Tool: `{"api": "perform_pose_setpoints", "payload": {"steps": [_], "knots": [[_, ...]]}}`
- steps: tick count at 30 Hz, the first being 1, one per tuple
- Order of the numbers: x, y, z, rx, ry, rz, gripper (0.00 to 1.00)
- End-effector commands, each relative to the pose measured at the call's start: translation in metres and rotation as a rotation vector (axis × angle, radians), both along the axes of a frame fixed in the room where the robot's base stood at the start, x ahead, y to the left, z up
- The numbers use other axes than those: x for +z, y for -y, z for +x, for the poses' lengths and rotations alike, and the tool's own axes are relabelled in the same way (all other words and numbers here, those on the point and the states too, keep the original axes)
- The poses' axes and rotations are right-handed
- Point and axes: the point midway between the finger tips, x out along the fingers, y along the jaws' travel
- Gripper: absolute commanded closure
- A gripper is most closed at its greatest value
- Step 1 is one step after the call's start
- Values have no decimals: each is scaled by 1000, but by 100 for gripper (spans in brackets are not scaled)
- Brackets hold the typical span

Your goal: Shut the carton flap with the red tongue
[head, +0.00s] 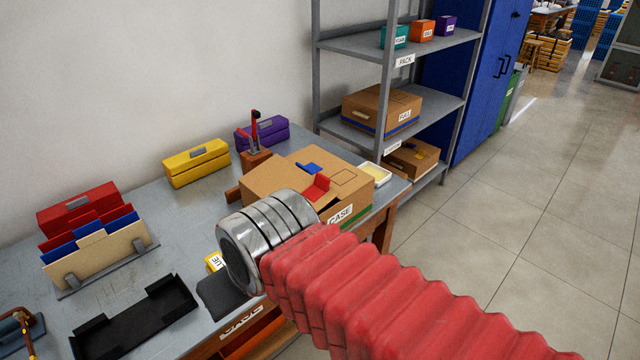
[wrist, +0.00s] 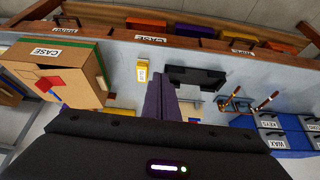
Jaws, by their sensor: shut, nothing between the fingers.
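The cardboard carton (head: 277,178) with a CASE label (head: 341,215) stands on the grey bench, ahead of my arm. Its red tongue (head: 317,187) sticks up at an angle on the top, near a blue tab (head: 309,168). I cannot tell how far the flap is raised. In the wrist view the carton (wrist: 88,72) is at the left, with the red tongue (wrist: 48,84) facing me. My gripper (wrist: 164,80) is shut and empty, above the bench and to one side of the carton, apart from it. In the head view my wrist hides part of the carton's near left side.
A yellow block (wrist: 142,73) and a black tray (head: 135,318) lie on the bench near my gripper. A file rack (head: 100,255), red, yellow (head: 196,163) and purple (head: 261,133) boxes stand further back. A white dish (head: 375,174) sits behind the carton. A shelf unit (head: 362,133) stands beyond.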

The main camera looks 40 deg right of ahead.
Motion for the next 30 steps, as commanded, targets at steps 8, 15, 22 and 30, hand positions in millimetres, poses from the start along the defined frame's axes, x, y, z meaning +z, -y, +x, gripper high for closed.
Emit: {"api": "perform_pose_setpoints", "payload": {"steps": [8,15,22,30], "knots": [[-4,20,27,6,49,-70,100],[-12,87,84,47,162,-267,100],[-22,155,127,133,253,-481,100],[-38,223,156,256,340,-704,100]]}}
